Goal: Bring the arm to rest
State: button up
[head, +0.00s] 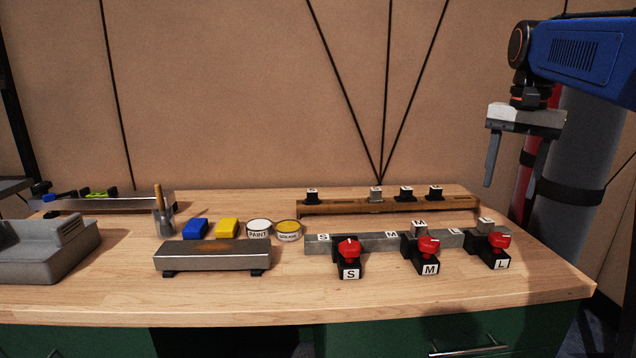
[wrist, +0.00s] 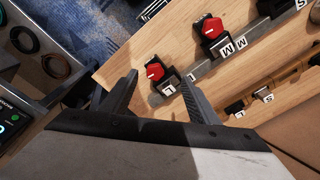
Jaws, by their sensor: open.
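My gripper (head: 513,158) hangs at the upper right in the head view, above and beyond the right end of the wooden workbench (head: 100,307). Its fingers point down, spread apart, with nothing between them. In the wrist view my gripper (wrist: 158,92) shows two dark fingers apart. Past them are the bench and the red-knobbed clamp marked L (wrist: 156,70), which appears below the fingers and not held. My blue arm comes in from the right edge of the head view.
A metal rail (head: 375,243) with red-knobbed clamps marked S, M and L lies on the bench. Behind it is a wooden rail (head: 400,207) with several black pieces. A grey cylinder (head: 578,150) stands right.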

jog(key=s+a+f+n+t, duration=0.2)
jog(key=s+a+f+n, duration=0.2)
jog(key=s+f, duration=0.6)
jog(key=s+a+f+n+t, duration=0.2)
jog(key=s+a+f+n, duration=0.3)
jog(key=f, duration=1.2)
jog(key=s+a, duration=0.3)
jog(key=s, duration=0.3)
jog(key=shift+a, duration=0.2)
jog(key=shift+f, duration=0.1)
